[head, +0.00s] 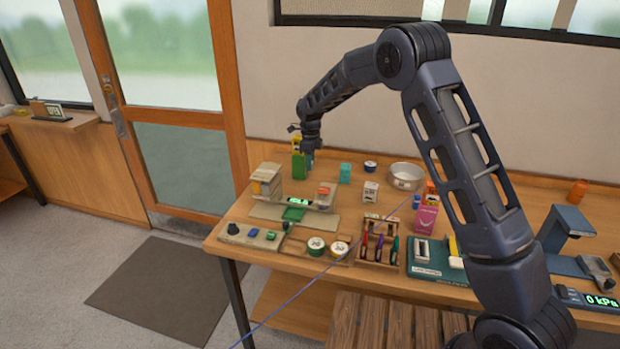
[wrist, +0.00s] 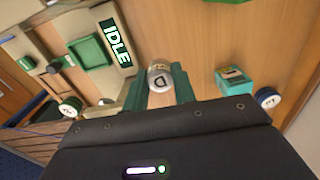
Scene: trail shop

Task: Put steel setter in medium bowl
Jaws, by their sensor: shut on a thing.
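My gripper (head: 303,162) is over the back left part of the workbench. Its green fingers are shut on the steel setter (wrist: 160,79), a short silver cylinder with a dark letter on its round end, seen between the fingers in the wrist view. In the head view the setter is too small or hidden to make out. The medium bowl (head: 405,183), a round shiny metal bowl, stands at the back middle of the bench, to the right of my gripper and apart from it. I see nothing in it from here. The bowl does not show in the wrist view.
A device with a lit display (wrist: 118,45) is by the gripper. A pink box (head: 426,218) is right of the bowl.

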